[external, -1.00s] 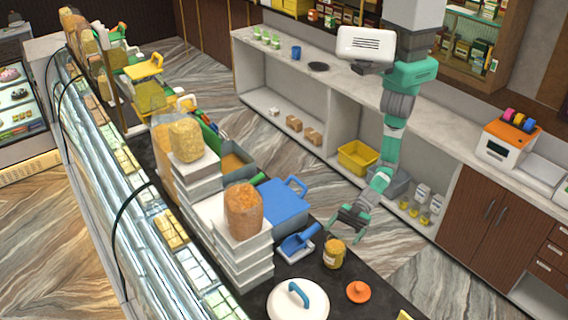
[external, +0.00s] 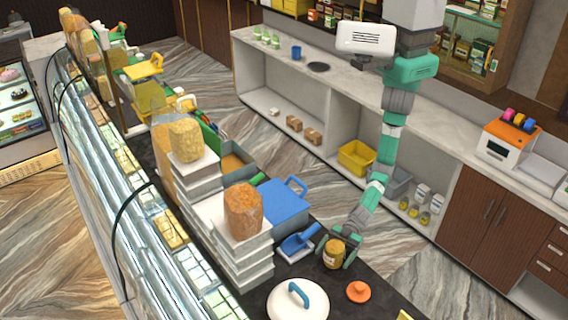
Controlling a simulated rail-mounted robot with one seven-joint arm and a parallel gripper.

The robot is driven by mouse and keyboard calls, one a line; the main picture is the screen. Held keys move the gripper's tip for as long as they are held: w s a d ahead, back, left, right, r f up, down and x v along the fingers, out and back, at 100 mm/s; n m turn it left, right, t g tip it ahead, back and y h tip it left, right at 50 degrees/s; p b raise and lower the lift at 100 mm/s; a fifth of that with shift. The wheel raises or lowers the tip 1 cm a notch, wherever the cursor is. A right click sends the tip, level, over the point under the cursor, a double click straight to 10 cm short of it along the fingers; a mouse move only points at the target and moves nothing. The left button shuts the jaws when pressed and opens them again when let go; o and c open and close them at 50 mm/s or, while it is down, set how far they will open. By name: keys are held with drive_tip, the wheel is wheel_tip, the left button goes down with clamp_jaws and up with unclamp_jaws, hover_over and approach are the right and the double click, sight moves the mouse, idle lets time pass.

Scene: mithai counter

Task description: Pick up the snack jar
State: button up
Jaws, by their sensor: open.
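The snack jar (external: 333,256) stands upright on the dark counter, amber with a pale label on its lower side. My gripper (external: 337,253) is low at the jar, with one dark finger at its left and the other at its right. The fingers are open around the jar. Whether they touch it is too small to tell. An orange lid-like disc with a knob (external: 358,291) lies on the counter, just right of and nearer than the jar.
A blue scoop (external: 298,241) on a white tray lies close left of the jar. A large white lid with a blue handle (external: 298,302) is in front. Stacked white boxes (external: 243,262) with snack bags and a blue bin (external: 284,204) stand further left.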

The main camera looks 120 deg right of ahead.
sight(339, 240)
drive_tip(key=c, duration=1.4)
drive_tip(key=shift+c, duration=0.2)
drive_tip(key=shift+r, duration=0.1)
drive_tip(key=shift+r, duration=0.3)
wheel_tip(339, 240, up, 3)
drive_tip(key=shift+r+p, duration=0.1)
drive_tip(key=shift+p, duration=0.3)
drive_tip(key=s+a+r+b+v, duration=0.1)
drive_tip(key=b+v, duration=0.3)
drive_tip(key=v, duration=1.2)
drive_tip(key=shift+a+b, duration=0.3)
drive_tip(key=shift+a, duration=0.15)
